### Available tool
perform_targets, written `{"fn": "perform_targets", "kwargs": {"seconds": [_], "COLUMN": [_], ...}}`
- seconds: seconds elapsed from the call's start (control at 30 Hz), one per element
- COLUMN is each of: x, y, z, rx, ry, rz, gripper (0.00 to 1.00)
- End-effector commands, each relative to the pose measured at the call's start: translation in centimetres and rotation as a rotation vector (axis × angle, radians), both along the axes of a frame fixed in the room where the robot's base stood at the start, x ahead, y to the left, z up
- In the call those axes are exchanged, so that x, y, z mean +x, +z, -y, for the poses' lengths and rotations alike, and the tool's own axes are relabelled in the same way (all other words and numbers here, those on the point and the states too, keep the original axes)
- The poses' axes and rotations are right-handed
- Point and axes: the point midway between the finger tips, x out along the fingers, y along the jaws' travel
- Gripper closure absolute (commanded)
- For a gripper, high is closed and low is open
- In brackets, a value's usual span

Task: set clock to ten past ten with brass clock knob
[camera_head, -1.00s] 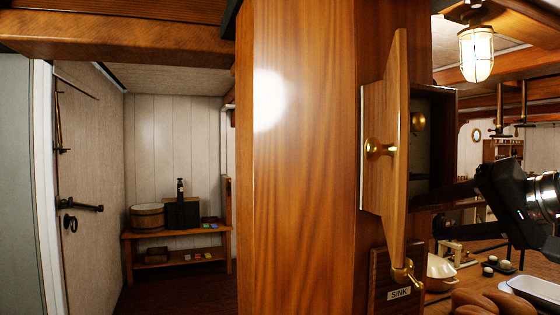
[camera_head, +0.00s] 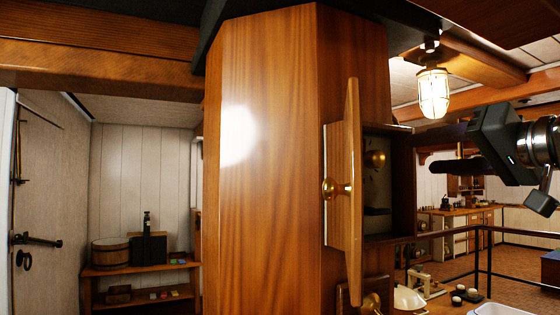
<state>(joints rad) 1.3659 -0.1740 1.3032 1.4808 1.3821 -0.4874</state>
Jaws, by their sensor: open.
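A small wooden cabinet on the varnished post has its door (camera_head: 338,215) standing open, seen nearly edge-on. A brass knob (camera_head: 329,189) sits on the door's left-hand face. Inside the cabinet's dark opening is a round brass knob (camera_head: 375,159); I cannot tell if it is the clock knob.
The wide wooden post (camera_head: 262,180) fills the middle. A caged lamp (camera_head: 433,93) hangs near my arm. Below right are a counter with a pale pot (camera_head: 408,299), small jars and a white tray (camera_head: 500,309). A dark railing (camera_head: 480,258) stands behind. A bench with a bucket (camera_head: 110,253) is far left.

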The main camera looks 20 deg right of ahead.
Motion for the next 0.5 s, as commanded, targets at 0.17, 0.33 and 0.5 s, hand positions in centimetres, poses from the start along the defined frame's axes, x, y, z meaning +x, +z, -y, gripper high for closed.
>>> {"fn": "perform_targets", "kwargs": {"seconds": [0.17, 0.33, 0.5], "x": [1.5, 3.2, 4.9], "y": [0.0, -0.1, 0.0], "z": [0.0, 0.0, 0.0], "rx": [0.001, 0.001, 0.001], "ry": [0.002, 0.003, 0.001], "rz": [0.0, 0.0, 0.0], "gripper": [0.49, 0.49, 0.49]}}
